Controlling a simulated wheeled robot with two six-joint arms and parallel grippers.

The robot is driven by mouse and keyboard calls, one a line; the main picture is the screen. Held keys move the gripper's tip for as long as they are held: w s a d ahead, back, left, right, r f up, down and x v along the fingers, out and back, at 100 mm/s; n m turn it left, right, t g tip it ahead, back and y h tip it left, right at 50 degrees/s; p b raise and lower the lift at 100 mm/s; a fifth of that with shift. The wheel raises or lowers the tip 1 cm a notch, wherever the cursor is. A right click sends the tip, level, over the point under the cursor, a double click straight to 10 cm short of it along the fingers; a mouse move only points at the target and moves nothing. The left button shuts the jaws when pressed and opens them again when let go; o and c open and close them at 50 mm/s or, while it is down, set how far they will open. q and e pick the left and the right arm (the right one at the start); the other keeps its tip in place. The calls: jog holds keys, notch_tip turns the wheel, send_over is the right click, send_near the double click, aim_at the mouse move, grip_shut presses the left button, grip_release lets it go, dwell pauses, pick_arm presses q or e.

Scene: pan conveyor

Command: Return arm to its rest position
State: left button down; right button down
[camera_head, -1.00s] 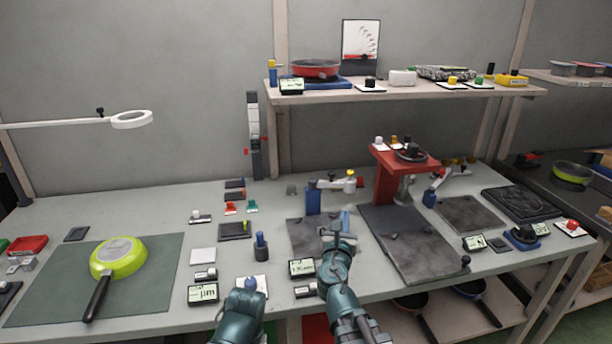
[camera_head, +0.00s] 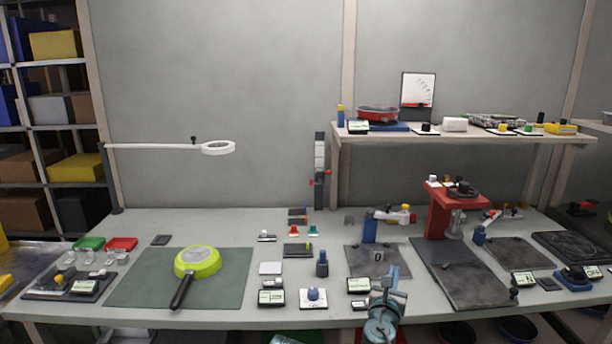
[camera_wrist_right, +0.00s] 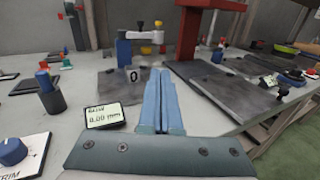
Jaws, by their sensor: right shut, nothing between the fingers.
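My right gripper (camera_head: 391,272) is at the front edge of the bench, in front of a dark grey plate (camera_head: 360,259). In the right wrist view its two blue fingers (camera_wrist_right: 162,76) lie together, shut with nothing between them. They point over the bench toward a blue post with a white arm (camera_wrist_right: 126,52), apart from it. My left gripper does not show in either view now.
A lime-green pan (camera_head: 207,262) lies upside down on a green mat (camera_head: 130,292). Small displays (camera_head: 359,286) and a blue knob (camera_head: 313,294) line the front edge. A red stand (camera_head: 437,217) is right of the gripper. A shelf (camera_head: 470,137) holds a red pan (camera_head: 378,113).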

jog(key=s+a+f+m+g+y, duration=0.1)
jog(key=s+a+f+m+g, duration=0.2)
jog(key=s+f+m+g, duration=0.45)
jog(key=s+a+f+m+g, duration=0.2)
jog(key=s+f+m+g, duration=0.15)
jog(key=f+m, duration=0.75)
jog(key=s+a+f+m+g+y, duration=0.3)
jog(key=s+a+m+g+y, duration=0.25)
jog(key=s+a+m, duration=0.55)
notch_tip(320, 180, up, 15)
jog(key=s+n+p, duration=0.1)
jog(key=n+p, duration=0.1)
jog(key=p, duration=1.3)
jog(key=shift+s+a+r+h+p, duration=0.15)
jog(key=shift+s+h+p, duration=0.15)
jog(key=shift+s+h, duration=0.15)
